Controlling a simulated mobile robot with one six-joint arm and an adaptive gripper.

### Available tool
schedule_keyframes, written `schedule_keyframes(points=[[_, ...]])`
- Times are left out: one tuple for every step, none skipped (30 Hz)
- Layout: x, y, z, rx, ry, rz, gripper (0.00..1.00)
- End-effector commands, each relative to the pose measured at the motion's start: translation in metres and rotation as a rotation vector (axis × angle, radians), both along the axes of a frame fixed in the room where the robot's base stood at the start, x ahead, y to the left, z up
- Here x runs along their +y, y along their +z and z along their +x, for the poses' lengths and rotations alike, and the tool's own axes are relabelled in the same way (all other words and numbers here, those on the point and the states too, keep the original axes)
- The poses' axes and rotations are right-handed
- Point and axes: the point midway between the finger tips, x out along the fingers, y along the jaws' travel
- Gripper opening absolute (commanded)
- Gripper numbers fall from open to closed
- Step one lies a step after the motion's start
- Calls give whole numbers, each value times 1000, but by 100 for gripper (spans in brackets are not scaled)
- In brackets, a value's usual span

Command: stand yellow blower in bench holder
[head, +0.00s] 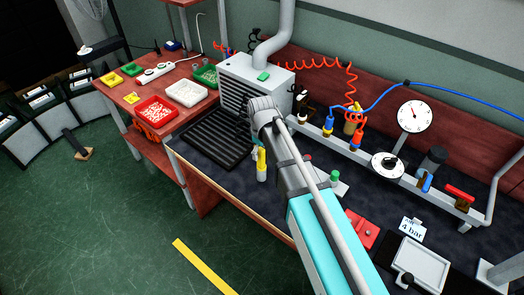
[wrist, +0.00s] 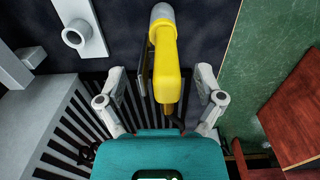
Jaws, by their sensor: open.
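The yellow blower (wrist: 166,72) has a grey rounded end at the top of the wrist view and a dark lever along its left side. It also shows in the head view (head: 262,160), near the front edge of the bench and partly hidden by my arm. My gripper (wrist: 162,82) is open, with one finger on each side of the blower's yellow body and visible gaps to both. A pale plate with a round ring (wrist: 75,36) lies left of the blower in the wrist view; I cannot tell whether it is the bench holder.
A black slatted grate (head: 215,137) lies beside a grey vented box (head: 255,75). A rail (head: 360,152) carries tools and gauges behind my arm. Red hose and blue hose run above it. A side table (head: 140,90) holds small bins at the left.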

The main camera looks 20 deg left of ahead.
Motion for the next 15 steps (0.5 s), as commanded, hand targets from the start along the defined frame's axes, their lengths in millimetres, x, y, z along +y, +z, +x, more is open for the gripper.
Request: schedule_keyframes(points=[[0,0,0,0,0,0,87],[0,0,0,0,0,0,87],[0,0,0,0,0,0,87],[0,0,0,0,0,0,87],[0,0,0,0,0,0,87],[0,0,0,0,0,0,87],[0,0,0,0,0,0,87],[0,1,0,0,0,0,87],[0,1,0,0,0,0,87],[0,2,0,0,0,0,87],[0,3,0,0,0,0,87],[0,4,0,0,0,0,87],[0,6,0,0,0,0,87],[0,7,0,0,0,0,87],[0,9,0,0,0,0,87]])
